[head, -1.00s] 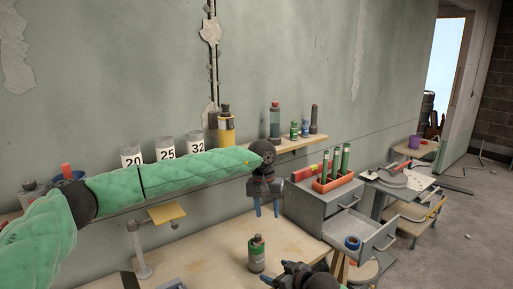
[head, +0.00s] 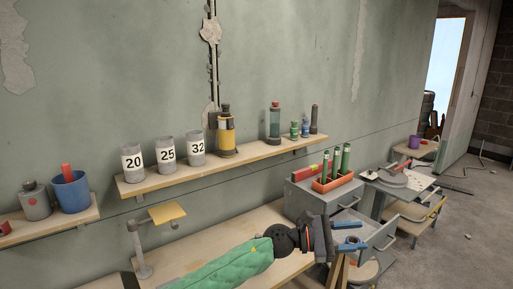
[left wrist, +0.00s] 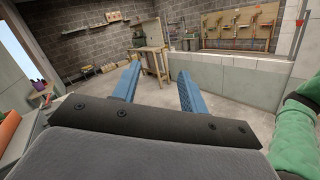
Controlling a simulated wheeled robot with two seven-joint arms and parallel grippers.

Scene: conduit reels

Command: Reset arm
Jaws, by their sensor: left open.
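My left gripper (head: 360,234) is at the lower right of the head view, in front of the open drawer of the grey cabinet. Its two blue fingers are apart, with nothing between them. In the left wrist view the same fingers (left wrist: 157,86) stand open and empty, pointing out over the room's floor. My green padded left arm reaches in from the bottom of the head view. My right gripper does not show in the head view. A green padded arm part of mine shows at the right edge of the left wrist view.
The wooden bench (head: 215,245) lies under my arm. A wall shelf (head: 150,186) holds cups marked 20, 25 and 32 and several bottles. The grey cabinet (head: 309,201) carries an orange tray (head: 335,184) of green tubes. Open floor lies at the right.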

